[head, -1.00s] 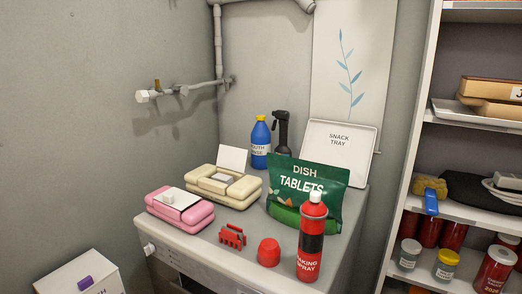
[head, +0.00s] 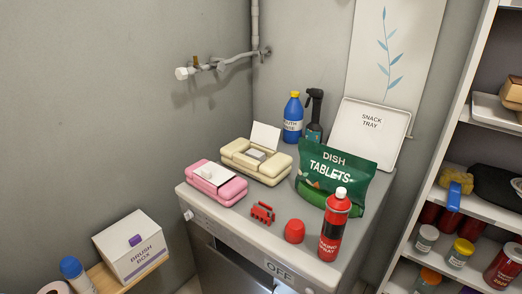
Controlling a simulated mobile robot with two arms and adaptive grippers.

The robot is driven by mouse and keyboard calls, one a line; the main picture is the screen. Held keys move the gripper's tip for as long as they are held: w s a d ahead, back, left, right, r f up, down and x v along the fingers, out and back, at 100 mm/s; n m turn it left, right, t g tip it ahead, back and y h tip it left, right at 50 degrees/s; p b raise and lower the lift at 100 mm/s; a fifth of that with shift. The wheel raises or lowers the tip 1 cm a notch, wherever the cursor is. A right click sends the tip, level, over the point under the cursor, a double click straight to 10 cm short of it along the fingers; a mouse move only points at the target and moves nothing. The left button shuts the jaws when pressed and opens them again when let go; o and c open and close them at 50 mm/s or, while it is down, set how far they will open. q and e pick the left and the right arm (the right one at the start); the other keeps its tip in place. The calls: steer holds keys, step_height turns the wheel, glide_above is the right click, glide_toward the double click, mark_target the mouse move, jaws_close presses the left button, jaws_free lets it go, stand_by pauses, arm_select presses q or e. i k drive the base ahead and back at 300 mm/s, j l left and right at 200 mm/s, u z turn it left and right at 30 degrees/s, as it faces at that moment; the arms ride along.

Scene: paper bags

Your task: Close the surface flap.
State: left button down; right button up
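A cream wipes pack (head: 270,170) lies on top of a grey appliance (head: 215,212) in the head view. Its white flap (head: 266,137) stands up at the back, open, with the pack's opening (head: 254,153) uncovered in front of it. A pink wipes pack (head: 229,191) lies to the front left of it. Its white flap (head: 213,173) lies low over the top; I cannot tell if it is fully shut. I can read no "surface" label on either pack. Neither of my grippers is in view.
A red clip (head: 262,213), red cap (head: 295,231) and spray can (head: 334,228) stand in front. A green tablets bag (head: 338,175), blue bottle (head: 293,118), black sprayer (head: 314,115) and snack tray (head: 367,130) are behind or right. A brush box (head: 130,248) sits lower left; shelves are right.

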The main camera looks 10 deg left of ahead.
mark_target(268, 136)
steer(key=i+j, duration=0.15)
steer(key=j, duration=0.15)
steer(key=i+j+z, duration=0.1)
steer(key=j, duration=0.2)
steer(key=i+j, duration=0.2)
steer(key=j, duration=0.15)
steer(key=i+j+z, duration=0.15)
steer(key=j, duration=0.15)
steer(key=i+j, duration=0.15)
steer(key=j, duration=0.2)
